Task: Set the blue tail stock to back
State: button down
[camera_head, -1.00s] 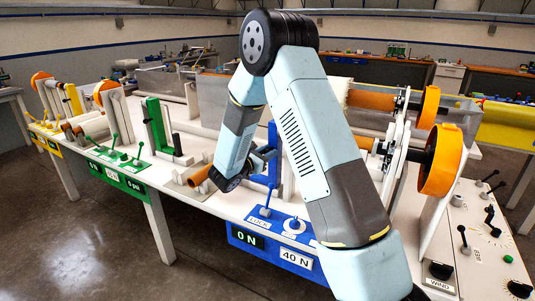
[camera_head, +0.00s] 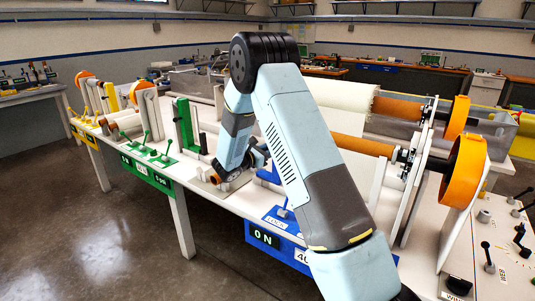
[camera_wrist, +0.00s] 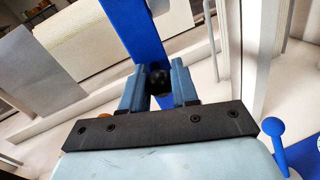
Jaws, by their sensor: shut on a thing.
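The blue tail stock (camera_wrist: 133,28) is an upright blue plate in the wrist view, with a black ball knob (camera_wrist: 158,80) in front of it. My gripper (camera_wrist: 157,88) has its two blue-grey fingers on either side of the knob, shut on it. My arm hides most of the tail stock there.
A blue-knobbed lever (camera_wrist: 273,127) stands close to my gripper's right in the wrist view. The green upright (camera_head: 184,124) stands left of my arm. The orange wheels (camera_head: 466,168) and shafts are at the right. A blue readout panel (camera_head: 262,238) runs along the bench's front edge.

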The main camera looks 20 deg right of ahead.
jog(key=shift+w+a+r, duration=0.15)
jog(key=shift+w, duration=0.05)
jog(key=c, duration=0.9)
grip_release()
jog(key=shift+w, duration=0.1)
jog(key=shift+a, duration=0.1)
jog(key=v, duration=1.3)
jog(key=shift+a+f, duration=0.2)
jog(key=shift+a, duration=0.1)
